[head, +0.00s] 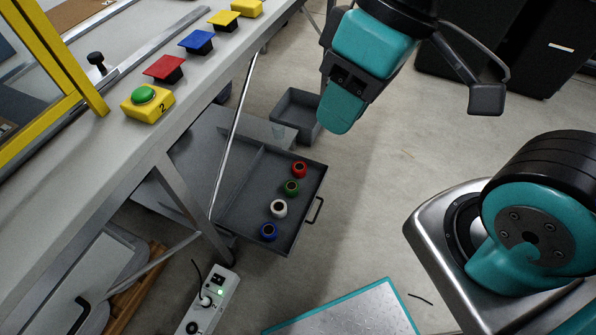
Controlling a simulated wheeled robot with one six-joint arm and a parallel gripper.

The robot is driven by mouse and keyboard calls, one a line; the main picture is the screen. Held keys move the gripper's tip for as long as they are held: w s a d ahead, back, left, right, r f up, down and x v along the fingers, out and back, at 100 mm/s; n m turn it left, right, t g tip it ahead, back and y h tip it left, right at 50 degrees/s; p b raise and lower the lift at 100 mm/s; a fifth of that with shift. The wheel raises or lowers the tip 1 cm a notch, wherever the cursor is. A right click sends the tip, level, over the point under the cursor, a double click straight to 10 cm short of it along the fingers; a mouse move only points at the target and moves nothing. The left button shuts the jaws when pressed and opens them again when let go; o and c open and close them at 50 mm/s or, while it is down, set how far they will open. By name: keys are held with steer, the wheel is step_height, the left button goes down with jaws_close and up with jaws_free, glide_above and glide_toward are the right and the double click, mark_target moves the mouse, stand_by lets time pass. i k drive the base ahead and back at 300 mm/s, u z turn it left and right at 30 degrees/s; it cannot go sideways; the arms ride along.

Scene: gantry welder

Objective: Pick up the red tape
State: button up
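The red tape (298,169) is a small roll lying in an open grey drawer (243,215) below the workbench, at the end of a row of tape rolls nearest the drawer's far right corner. My gripper (341,108) appears at the top centre, above and to the right of the red tape in the picture and apart from it. Its teal end points downward. Its fingers are not clear enough from this side to tell whether it is open or shut. I see nothing held in it.
Green (291,188), white (279,208) and blue (268,231) tapes share the drawer. A grey bin (296,115) stands behind it. The bench (118,147) with coloured buttons overhangs on the left. The floor right of the drawer is clear.

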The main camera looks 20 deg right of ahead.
mark_target(299, 168)
steer(key=z, duration=0.05)
steer(key=k, duration=0.35)
steer(key=u, duration=0.05)
steer(key=i, duration=1.4)
steer(key=z, duration=0.4)
